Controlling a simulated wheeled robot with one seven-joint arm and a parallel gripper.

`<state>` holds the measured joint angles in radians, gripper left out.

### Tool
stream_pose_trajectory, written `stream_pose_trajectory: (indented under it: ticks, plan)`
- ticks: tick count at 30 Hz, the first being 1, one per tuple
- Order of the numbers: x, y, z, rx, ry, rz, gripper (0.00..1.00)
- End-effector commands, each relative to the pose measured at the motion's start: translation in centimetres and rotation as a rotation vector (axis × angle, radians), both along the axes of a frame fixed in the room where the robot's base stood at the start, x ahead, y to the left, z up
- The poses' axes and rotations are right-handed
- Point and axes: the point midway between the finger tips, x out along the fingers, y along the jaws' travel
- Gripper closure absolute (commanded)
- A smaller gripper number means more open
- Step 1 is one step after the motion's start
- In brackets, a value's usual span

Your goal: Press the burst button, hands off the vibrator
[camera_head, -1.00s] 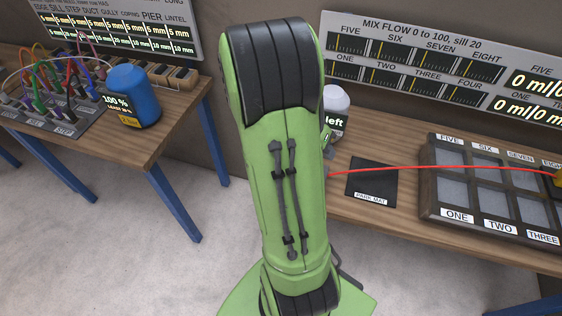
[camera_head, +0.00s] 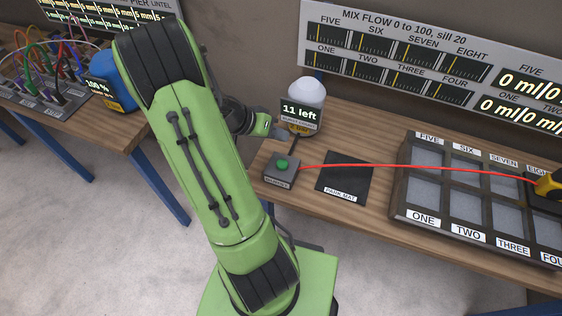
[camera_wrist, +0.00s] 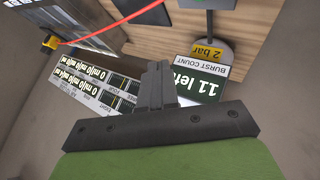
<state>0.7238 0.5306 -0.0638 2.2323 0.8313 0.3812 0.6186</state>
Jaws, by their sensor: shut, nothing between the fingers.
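The button box (camera_head: 281,172), small and grey with a round green button (camera_head: 282,164) on top, sits on the right bench, left of the park mat. Its front label is too small to read surely. My gripper (camera_head: 279,132) is beyond and above the box, close to the burst count sign (camera_head: 299,113), which reads 11 left. In the wrist view my gripper (camera_wrist: 156,68) is shut and empty, with the sign (camera_wrist: 205,84) beside it. The yellow vibrator (camera_head: 549,184) lies at the right edge, partly cut off, apart from my gripper.
A white-topped bottle (camera_head: 307,92) stands behind the sign. A red line (camera_head: 420,167) runs from the button box across the dark park mat (camera_head: 343,184) and the compartment tray (camera_head: 398,199) to the vibrator. A flow board (camera_head: 395,50) stands behind. A blue canister (camera_head: 112,75) is left.

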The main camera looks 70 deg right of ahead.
Motion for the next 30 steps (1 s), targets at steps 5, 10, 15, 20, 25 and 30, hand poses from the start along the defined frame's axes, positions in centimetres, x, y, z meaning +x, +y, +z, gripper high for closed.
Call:
stream_pose_trajectory:
  ticks: [5,10,15,20,25,30]
  plan:
    - [0.0,0.0,-1.8,0.001,0.001,-0.001,1.0]
    - [-0.1,0.1,-4.4,0.004,0.001,-0.001,1.0]
    - [0.0,0.1,-7.1,0.003,0.0,0.0,1.0]
    - [0.0,0.0,-8.8,0.001,0.0,0.001,1.0]
    - [0.0,0.0,-8.8,0.0,0.0,0.0,1.0]
    - [0.0,0.0,-8.7,0.0,0.0,0.0,1.0]
